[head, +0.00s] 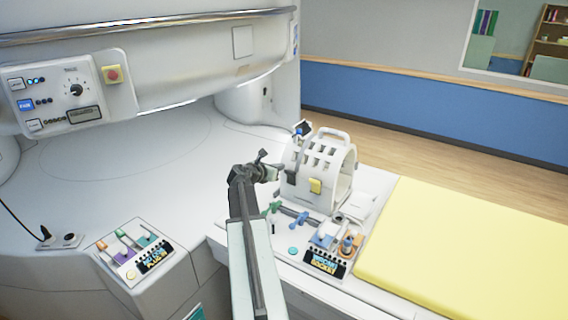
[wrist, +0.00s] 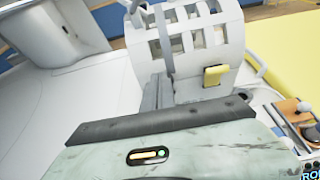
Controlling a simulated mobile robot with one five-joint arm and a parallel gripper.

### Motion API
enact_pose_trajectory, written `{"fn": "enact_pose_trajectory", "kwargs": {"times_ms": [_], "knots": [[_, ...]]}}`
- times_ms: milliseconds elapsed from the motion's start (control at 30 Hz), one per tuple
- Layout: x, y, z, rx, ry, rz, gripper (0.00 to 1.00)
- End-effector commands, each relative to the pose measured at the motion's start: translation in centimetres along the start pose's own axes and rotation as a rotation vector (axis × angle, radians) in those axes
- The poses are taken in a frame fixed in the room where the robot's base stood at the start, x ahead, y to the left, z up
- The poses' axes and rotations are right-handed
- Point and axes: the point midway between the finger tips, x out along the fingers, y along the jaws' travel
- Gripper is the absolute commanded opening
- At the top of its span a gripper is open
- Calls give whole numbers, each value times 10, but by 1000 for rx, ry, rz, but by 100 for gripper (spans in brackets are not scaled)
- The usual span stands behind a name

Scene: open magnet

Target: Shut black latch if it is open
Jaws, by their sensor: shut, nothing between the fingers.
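The white head coil (head: 322,165) stands on the table end, with slots in its shell and a handle on top. A dark latch piece (head: 291,178) lies low on its left side. A dark grey strip (wrist: 165,40) runs up the coil in the wrist view; I cannot tell whether this latch is open or shut. A yellow latch (head: 315,186) lies against the coil front and also shows in the wrist view (wrist: 215,75). My gripper (head: 274,173) is shut and empty, just left of the coil near the dark piece. In the wrist view its fingers (wrist: 156,92) hide the strip's lower end.
A panel with blue and orange fittings (head: 335,243) and a green-and-blue handled bar (head: 290,213) sit in front of the coil. A yellow mattress (head: 465,245) lies to the right. A scanner control panel (head: 68,92) is at left. The white surface left of my gripper is clear.

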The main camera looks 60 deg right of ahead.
Motion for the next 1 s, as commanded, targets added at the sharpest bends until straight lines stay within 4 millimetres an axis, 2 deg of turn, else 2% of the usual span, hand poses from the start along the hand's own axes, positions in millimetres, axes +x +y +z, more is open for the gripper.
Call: {"fn": "enact_pose_trajectory", "kwargs": {"times_ms": [33,100,300,433,767,867,967,1000], "knots": [[-19,-2,11,-2,0,1,0],[-37,-2,15,-2,-1,1,0],[-70,-1,20,-1,0,1,0],[-78,0,20,-1,0,0,0],[-79,2,18,-1,0,2,0],[-91,20,10,-12,0,30,0],[-127,68,-11,-40,0,108,0],[-148,91,-23,-56,0,151,0]]}}
